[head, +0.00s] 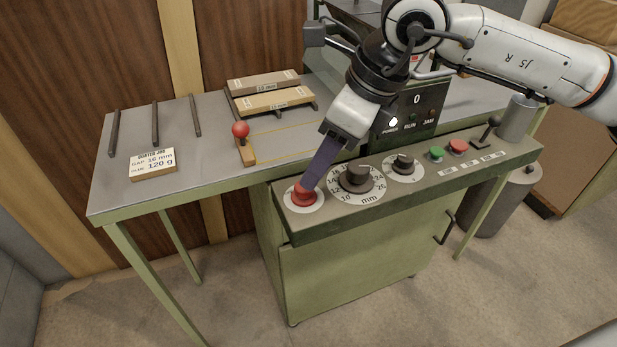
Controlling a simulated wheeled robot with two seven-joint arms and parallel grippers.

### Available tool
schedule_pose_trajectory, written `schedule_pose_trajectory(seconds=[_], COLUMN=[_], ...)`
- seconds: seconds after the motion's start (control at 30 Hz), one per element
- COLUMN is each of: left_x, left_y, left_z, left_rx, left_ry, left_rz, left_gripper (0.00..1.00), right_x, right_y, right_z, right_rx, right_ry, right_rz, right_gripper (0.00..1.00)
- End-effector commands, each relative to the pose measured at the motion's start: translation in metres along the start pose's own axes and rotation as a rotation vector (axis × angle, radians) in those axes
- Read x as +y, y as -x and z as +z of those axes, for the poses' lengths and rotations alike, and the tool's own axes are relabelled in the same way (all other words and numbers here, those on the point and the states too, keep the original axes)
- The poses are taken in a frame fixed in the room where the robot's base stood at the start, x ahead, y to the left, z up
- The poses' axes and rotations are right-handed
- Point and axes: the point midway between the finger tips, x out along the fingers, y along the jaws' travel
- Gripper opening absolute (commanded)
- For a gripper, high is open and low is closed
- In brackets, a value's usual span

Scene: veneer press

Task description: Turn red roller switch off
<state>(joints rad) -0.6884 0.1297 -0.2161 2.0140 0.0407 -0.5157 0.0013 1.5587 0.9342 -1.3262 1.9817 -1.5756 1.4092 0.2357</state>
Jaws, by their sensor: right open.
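The red switch (304,196) is a round red knob on a white dial plate at the left end of the green control panel (420,170). My right arm reaches in from the upper right. My right gripper (314,182) points down at the red switch, its dark fingers covering the knob's upper part. The gripper is open, with its fingertips at the knob. I cannot tell whether they touch it. The knob's pointer direction is hard to make out. My left gripper is not in view.
Beside the switch are a numbered mm dial (357,180), a smaller black knob (403,164), green (437,153) and red (458,146) buttons and a black lever (488,131). A red-ball handle (241,131), a label block (152,163) and wooden boards (270,100) occupy the table.

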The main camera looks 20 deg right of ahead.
Motion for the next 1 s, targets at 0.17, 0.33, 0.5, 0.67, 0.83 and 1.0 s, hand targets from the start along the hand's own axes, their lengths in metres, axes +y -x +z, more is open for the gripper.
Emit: schedule_pose_trajectory(seconds=[0.17,0.33,0.5,0.67,0.83,1.0], left_x=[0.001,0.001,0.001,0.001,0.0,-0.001], left_y=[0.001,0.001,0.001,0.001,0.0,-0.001], left_z=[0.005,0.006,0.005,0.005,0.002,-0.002], left_rx=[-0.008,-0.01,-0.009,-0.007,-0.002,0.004], left_ry=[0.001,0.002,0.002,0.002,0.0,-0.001], left_rz=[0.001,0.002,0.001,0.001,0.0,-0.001], left_gripper=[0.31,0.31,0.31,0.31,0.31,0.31], right_x=[0.001,0.001,0.001,0.001,0.001,0.001], right_y=[-0.032,-0.05,-0.055,-0.055,-0.055,-0.055], right_z=[0.0,0.001,0.001,0.001,0.001,0.001], right_rx=[0.001,-0.001,-0.002,-0.002,-0.002,-0.002], right_ry=[0.001,0.0,0.0,0.0,0.0,0.0], right_rz=[0.003,0.003,0.002,0.002,0.002,0.002], right_gripper=[0.45,0.45,0.45,0.45,0.21,0.04])
